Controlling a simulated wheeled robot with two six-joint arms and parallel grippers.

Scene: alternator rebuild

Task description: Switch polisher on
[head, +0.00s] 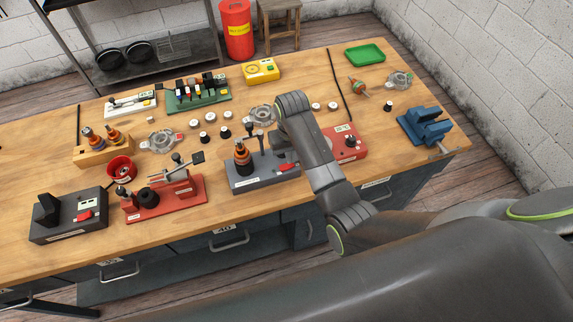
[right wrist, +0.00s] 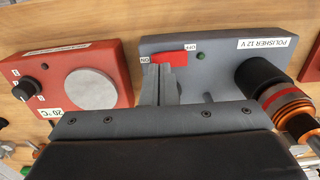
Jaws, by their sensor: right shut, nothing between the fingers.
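The polisher (head: 262,181) is a grey box near the bench's front edge, with a black and orange rotor (head: 243,156) standing at its left end. In the right wrist view its label "POLISHER 12 V" (right wrist: 264,44) is upside down. Its red switch (right wrist: 174,59) lies between an ON tag (right wrist: 145,60) and an OFF tag (right wrist: 190,48), with a small dark green lamp (right wrist: 201,56) beside it. My right gripper (right wrist: 158,69) is shut and empty, its tips at the ON end of the switch; contact is unclear. The fingers cover part of the switch. My left gripper is not in view.
A red box with a dial and a round grey plate (right wrist: 91,88) stands close beside the polisher. A red fixture (head: 188,192) and a dark grey switch box (head: 68,227) stand to the left. A blue vise (head: 426,127) is at the right bench end.

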